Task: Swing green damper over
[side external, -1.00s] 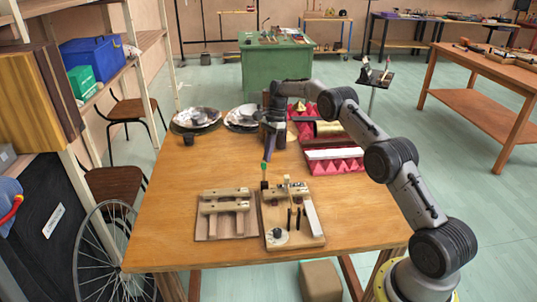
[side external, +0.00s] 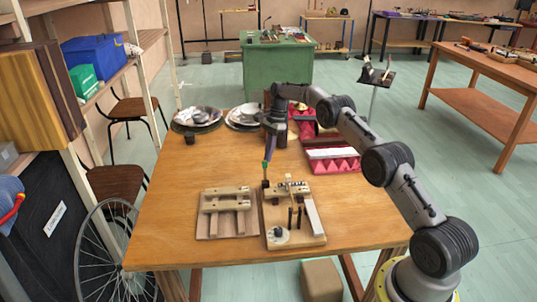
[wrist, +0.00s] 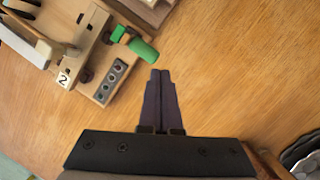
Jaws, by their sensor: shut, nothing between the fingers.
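The green damper (wrist: 138,43) is a short green cylinder on a small arm at the edge of a wooden fixture board (wrist: 108,80) in the wrist view. In the side view the damper (side external: 265,166) shows as a small green spot at the board's far left corner, just below my fingertips. My gripper (wrist: 160,72) is shut and empty, its dark fingers pointing toward the damper. In the wrist view a gap of bare table shows between the fingertips and the damper. In the side view they nearly overlap, and I cannot tell whether they touch.
The fixture board carries upright black pegs, a white bar (side external: 312,216) and a tag marked 2 (wrist: 64,78). A second wooden board (side external: 226,232) lies to its left. Metal pans (side external: 196,118) and red padded racks (side external: 333,160) stand farther back.

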